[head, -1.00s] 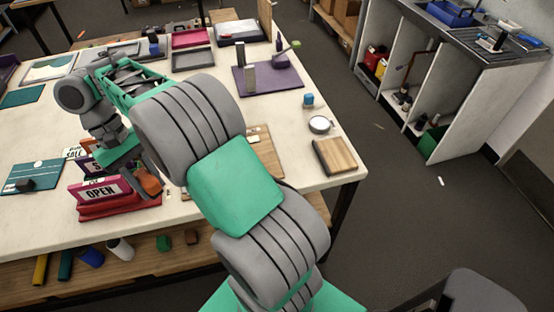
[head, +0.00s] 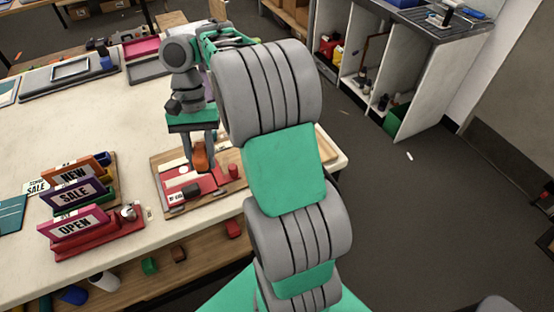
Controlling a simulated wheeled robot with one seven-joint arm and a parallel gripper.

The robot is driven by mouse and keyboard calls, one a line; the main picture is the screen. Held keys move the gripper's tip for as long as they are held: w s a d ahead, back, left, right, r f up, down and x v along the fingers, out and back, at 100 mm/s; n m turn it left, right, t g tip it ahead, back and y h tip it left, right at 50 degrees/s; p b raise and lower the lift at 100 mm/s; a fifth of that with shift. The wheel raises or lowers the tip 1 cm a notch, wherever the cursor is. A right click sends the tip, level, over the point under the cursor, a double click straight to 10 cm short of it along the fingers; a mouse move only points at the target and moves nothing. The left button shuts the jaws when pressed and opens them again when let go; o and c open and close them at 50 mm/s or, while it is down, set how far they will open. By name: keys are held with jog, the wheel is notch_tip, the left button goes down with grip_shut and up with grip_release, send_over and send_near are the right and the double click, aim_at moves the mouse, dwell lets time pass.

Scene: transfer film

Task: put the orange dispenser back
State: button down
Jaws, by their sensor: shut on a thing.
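The orange dispenser (head: 204,160) is between the fingers of my gripper (head: 200,156) in the head view. My gripper is shut on it and points down. It is over a wooden board (head: 166,163) that bears a red and white piece (head: 180,182) and a small red cylinder (head: 233,170). The fingers partly hide the dispenser. I cannot tell whether its underside touches the board or hangs just above it.
Sign holders reading NEW (head: 75,174), SALE (head: 75,194) and OPEN (head: 73,225) stand left of the board. A small metallic item (head: 128,212) is beside them. The pale table (head: 90,120) is mostly clear behind them. My arm hides part of the table's right side.

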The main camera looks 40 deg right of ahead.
jog(key=s+d+f+m+t+b, duration=0.1)
jog(key=s+d+m+t, duration=0.35)
jog(key=m, duration=0.65)
jog(key=s+d+f+m+t+b, duration=0.1)
jog(key=s+d+m+t, duration=0.4)
jog(key=m, duration=0.7)
jog(key=shift+g+h, duration=0.3)
jog(key=shift+g, duration=0.65)
jog(key=w+d+f, duration=0.2)
jog(key=d+f, duration=0.1)
jog(key=d, duration=0.1)
jog(key=w+d+f+p, duration=0.1)
jog(key=w+d+f, duration=0.2)
jog(key=d, duration=0.1)
jog(key=w+d+f, duration=0.2)
jog(key=d+f, duration=0.1)
jog(key=d, duration=0.2)
jog(key=shift+w+p, duration=0.35)
jog(key=shift+p, duration=0.05)
jog(key=f, duration=0.2)
jog(key=f+p, duration=0.1)
jog(key=f, duration=0.1)
jog(key=shift+w+d, duration=0.2)
jog(key=shift+d, duration=0.1)
jog(key=c, duration=1)
grip_release()
